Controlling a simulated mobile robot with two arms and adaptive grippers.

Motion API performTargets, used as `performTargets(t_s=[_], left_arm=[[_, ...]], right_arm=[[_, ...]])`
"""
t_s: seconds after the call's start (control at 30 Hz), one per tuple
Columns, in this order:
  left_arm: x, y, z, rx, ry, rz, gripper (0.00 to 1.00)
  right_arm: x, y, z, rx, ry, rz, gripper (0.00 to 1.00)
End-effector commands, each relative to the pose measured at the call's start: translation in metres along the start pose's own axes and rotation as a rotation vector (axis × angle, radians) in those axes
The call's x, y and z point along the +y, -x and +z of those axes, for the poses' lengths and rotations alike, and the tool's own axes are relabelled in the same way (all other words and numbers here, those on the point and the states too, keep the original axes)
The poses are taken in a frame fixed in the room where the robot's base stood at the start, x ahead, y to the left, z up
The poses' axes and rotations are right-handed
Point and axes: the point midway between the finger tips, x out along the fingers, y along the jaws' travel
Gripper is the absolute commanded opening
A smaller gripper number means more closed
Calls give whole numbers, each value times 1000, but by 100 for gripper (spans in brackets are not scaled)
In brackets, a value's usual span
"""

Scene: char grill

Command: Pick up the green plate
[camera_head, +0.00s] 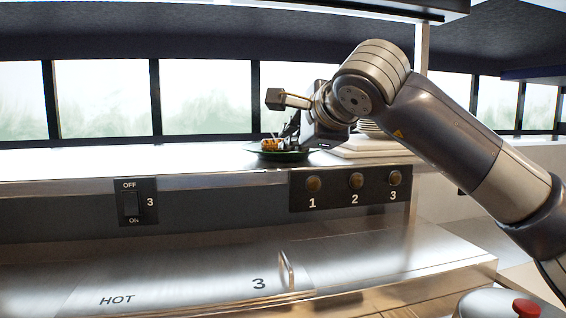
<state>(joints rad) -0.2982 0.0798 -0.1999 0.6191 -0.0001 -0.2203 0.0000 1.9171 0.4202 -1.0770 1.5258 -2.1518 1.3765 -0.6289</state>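The green plate (262,152) sits on the steel counter behind the grill, near the middle of the picture. It is dark green and carries some orange-brown food (270,144). My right gripper (291,132) reaches in from the right and points down and left at the plate's right side. Its dark fingers overlap the plate in the picture. I cannot tell whether they touch the plate or are closed on its rim. My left gripper is out of view.
A stack of white plates (372,146) stands on the counter just right of the gripper, partly behind my arm. The counter left of the plate (130,162) is clear. Below are a knob panel (334,187) and a steel lid marked HOT (180,280).

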Motion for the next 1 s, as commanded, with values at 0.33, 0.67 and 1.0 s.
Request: performTargets(t_s=[0.33,0.67,1.0], left_arm=[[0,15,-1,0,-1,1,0],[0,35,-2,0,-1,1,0],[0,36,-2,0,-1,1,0]], right_arm=[[-1,-45,-1,1,-1,2,9],[-1,-87,-6,2,-1,4,9],[2,-98,-7,1,0,1,9]])
